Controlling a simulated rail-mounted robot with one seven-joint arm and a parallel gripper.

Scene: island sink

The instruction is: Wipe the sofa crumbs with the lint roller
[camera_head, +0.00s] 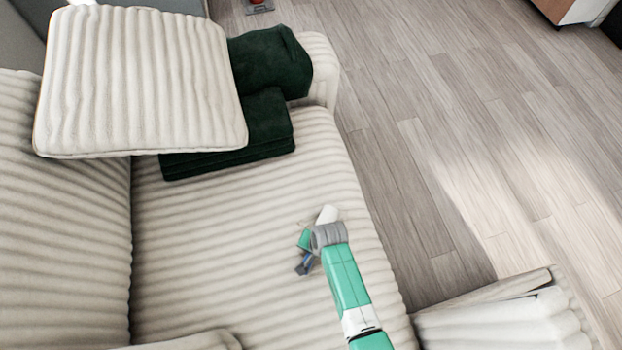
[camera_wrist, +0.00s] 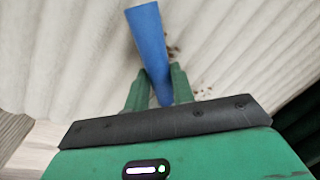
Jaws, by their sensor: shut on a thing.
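The beige ribbed sofa (camera_head: 230,240) fills the left and middle of the head view, and its seat also shows in the wrist view (camera_wrist: 60,60). My gripper (camera_wrist: 160,70) is shut on a blue object, seemingly the lint roller (camera_wrist: 147,30), between its two green fingers. Brown crumbs (camera_wrist: 173,50) lie on the seat just right of the blue piece, with more (camera_wrist: 205,92) near the right finger. The roller's head is not clearly seen.
Armrests bound the seat (camera_head: 318,70). The seat between the blankets and my gripper is clear. Wooden floor (camera_head: 450,150) is open to the right.

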